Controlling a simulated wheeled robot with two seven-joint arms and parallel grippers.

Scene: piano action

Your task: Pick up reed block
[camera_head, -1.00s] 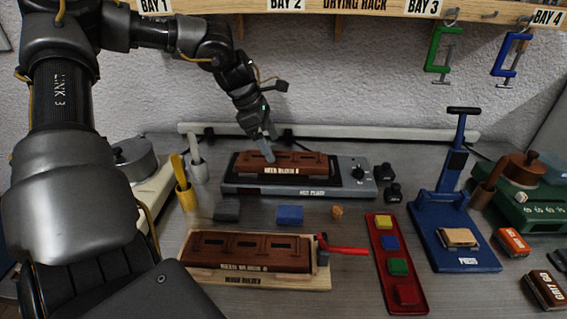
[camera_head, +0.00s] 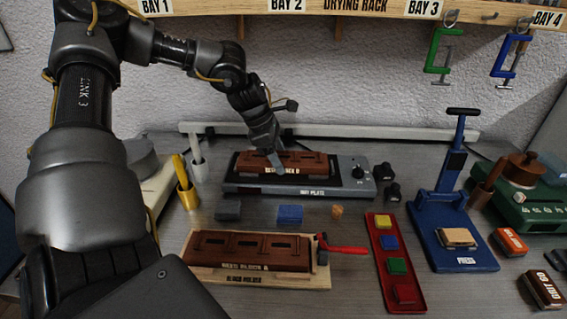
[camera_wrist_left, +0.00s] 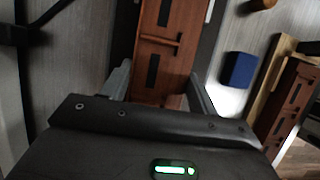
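A brown reed block labelled B (camera_head: 311,164) lies on the grey hot plate (camera_head: 330,190) in the head view. My left gripper (camera_head: 278,164) points down at the left half of this block, with its fingertips partly hidden there. In the left wrist view, the left gripper (camera_wrist_left: 163,88) is open, with one finger on each side of the brown block (camera_wrist_left: 172,50). I cannot tell whether the fingers touch it. A second brown reed block, labelled A (camera_head: 250,244), sits in the wooden block holder (camera_head: 262,279). My right gripper is not in view.
A red tray (camera_head: 412,303) with coloured blocks and a blue press (camera_head: 458,250) stand to the right. Grey (camera_head: 228,210) and blue (camera_head: 290,214) blocks lie between plate and holder. The drying rack (camera_head: 340,8) hangs above; cups stand left of the plate.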

